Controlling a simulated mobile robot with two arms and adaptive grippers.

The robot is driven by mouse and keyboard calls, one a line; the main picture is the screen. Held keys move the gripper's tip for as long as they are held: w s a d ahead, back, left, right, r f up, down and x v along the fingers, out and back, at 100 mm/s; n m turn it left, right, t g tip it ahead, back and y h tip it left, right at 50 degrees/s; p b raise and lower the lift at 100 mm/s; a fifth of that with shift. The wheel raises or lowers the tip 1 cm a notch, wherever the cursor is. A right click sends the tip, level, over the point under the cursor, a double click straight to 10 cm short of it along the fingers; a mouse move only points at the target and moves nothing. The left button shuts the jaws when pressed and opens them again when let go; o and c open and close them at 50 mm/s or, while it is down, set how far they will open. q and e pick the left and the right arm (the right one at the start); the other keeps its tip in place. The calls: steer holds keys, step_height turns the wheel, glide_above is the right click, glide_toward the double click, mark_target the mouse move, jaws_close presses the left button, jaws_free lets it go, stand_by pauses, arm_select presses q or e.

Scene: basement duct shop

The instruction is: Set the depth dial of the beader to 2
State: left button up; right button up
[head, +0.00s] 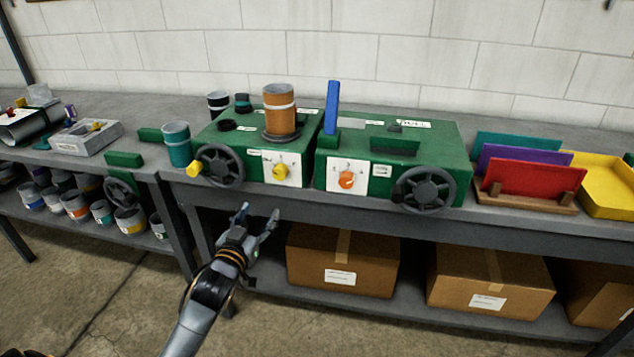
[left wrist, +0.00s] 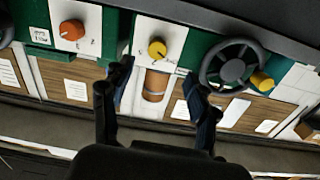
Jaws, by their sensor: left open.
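Two green machines stand side by side on the bench. The left one (head: 250,147) carries an orange-brown duct piece with a pale band (head: 280,112), and its white dial plate holds a yellow dial (head: 281,170). The right one (head: 440,150) has an orange dial (head: 346,179) and an upright blue strip. I cannot read which is the beader, nor the dial numbers. My left gripper (head: 260,214) is open and empty, below and in front of the yellow dial, apart from it. In the left wrist view the yellow dial (left wrist: 157,49) lies beyond the fingers (left wrist: 156,78). My right gripper is not in view.
Black handwheels (head: 220,166) (head: 427,189) stick out from both machine fronts, the left with a yellow handle (head: 194,168). A teal can (head: 177,144) stands left of them. Cardboard boxes (head: 342,262) fill the lower shelf. Coloured sheets and a yellow tray (head: 610,187) are at right.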

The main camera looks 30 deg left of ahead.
arm_select(q)
step_height(320, 180, up, 2)
glide_toward(279, 174)
steer(key=p+x, duration=0.1)
steer(key=x, duration=0.8)
steer(key=shift+a, duration=0.1)
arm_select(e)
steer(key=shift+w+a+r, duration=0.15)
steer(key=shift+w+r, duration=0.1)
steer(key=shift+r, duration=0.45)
arm_select(q)
steer(key=c, duration=1.2)
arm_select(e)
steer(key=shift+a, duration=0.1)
